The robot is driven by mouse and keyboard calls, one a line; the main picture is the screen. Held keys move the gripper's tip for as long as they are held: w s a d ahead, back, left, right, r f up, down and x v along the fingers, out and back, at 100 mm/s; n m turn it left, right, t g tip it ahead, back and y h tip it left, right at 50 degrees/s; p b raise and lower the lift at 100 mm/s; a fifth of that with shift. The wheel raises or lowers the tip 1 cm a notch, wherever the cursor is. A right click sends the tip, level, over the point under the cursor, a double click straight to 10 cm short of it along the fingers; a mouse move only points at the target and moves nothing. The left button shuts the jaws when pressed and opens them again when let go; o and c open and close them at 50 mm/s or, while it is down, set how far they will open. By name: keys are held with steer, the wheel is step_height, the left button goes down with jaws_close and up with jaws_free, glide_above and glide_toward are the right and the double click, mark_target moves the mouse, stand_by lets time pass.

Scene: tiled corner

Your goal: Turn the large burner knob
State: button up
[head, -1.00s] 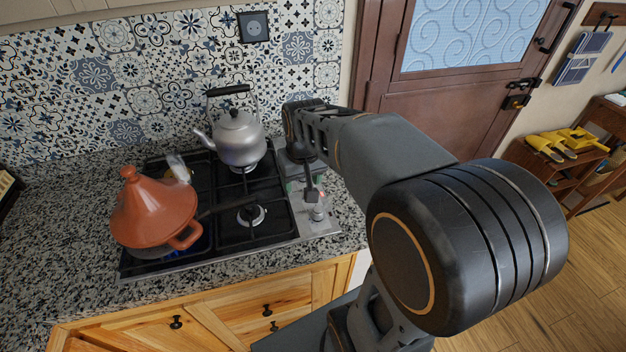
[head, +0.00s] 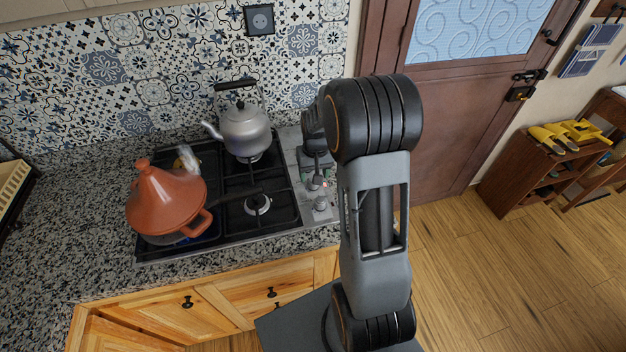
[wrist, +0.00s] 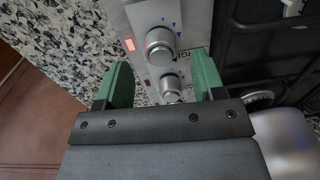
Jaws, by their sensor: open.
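In the wrist view, two silver round knobs sit on the burner control panel (wrist: 200,22). The larger-looking knob (wrist: 160,46) has blue marks around it and lies just beyond my fingertips. A second knob (wrist: 172,86) shows between my two green fingers, partly hidden by my gripper's body. My gripper (wrist: 163,74) is open, with no knob clamped. In the head view, the front knob (head: 320,202) is visible at the stove's right edge. My gripper (head: 317,172) is over the panel behind it, partly hidden by my arm. I cannot tell the exact height of the fingers above the panel.
An orange tagine (head: 166,198) stands on the left of the black hob (head: 232,226). A silver kettle (head: 245,130) stands on the back burner, close left of my gripper. A small red light (wrist: 130,44) glows beside the larger-looking knob. The tiled wall is behind.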

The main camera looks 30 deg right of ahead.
steer(key=shift+a+f, duration=0.1)
steer(key=shift+f, duration=1.8)
steer(key=shift+c, duration=0.4)
